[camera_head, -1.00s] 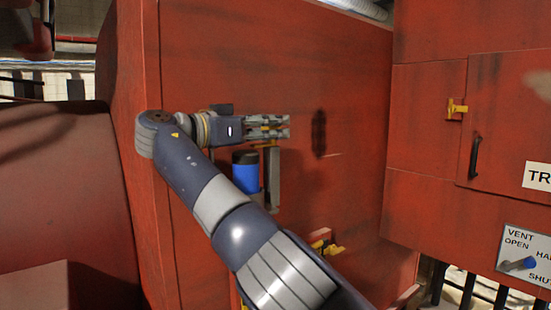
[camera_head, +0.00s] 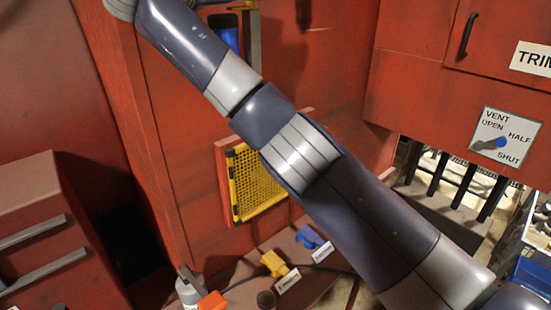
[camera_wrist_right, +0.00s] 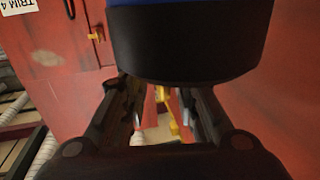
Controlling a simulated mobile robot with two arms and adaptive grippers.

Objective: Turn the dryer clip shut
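In the head view my right arm crosses from the lower right, and its gripper is above the top edge. A blue canister (camera_head: 226,35), likely the dryer, shows at the top on the red wall, partly behind my arm. In the right wrist view, upside down, a large blue and black cylinder (camera_wrist_right: 187,45) fills the top middle, close to my gripper. My right gripper (camera_wrist_right: 165,115) has its dark fingers apart. A small yellow piece (camera_wrist_right: 172,113) shows between them, possibly the clip; I cannot tell whether they touch it. My left gripper is not in view.
A yellow mesh panel (camera_head: 248,190) in a red frame is below the canister. Yellow (camera_head: 274,263) and blue (camera_head: 308,237) fittings sit on a low ledge. A vent plate (camera_head: 505,138) with a blue-tipped lever is at right. A drawer cabinet (camera_head: 45,220) stands at left.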

